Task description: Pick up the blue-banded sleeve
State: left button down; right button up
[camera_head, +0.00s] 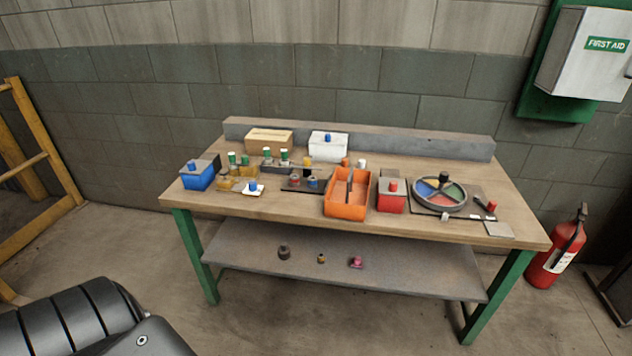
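A small dark cylinder with a blue band (312,182), which looks like the blue-banded sleeve, stands on a dark flat tray (302,189) near the middle of the wooden workbench (275,207). A similar small cylinder with a reddish band (294,181) stands just left of it. Both are small in the view, so fine detail is unclear. Neither of my grippers shows in the head view.
An orange divided bin (346,207) stands right of the tray. A blue box (197,176) is at the left, with a red box (391,197) and a round divided dish (440,192) at the right. The lower shelf (400,270) holds several small parts.

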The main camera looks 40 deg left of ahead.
aim_at(312, 184)
jog(key=u, duration=0.5)
jog(key=k, duration=0.6)
jog(key=z, duration=0.2)
jog(key=i, duration=0.55)
jog(key=z, duration=0.7)
jog(key=i, duration=0.85)
jog(key=u, duration=0.7)
jog(key=i, duration=0.5)
jog(key=u, duration=0.55)
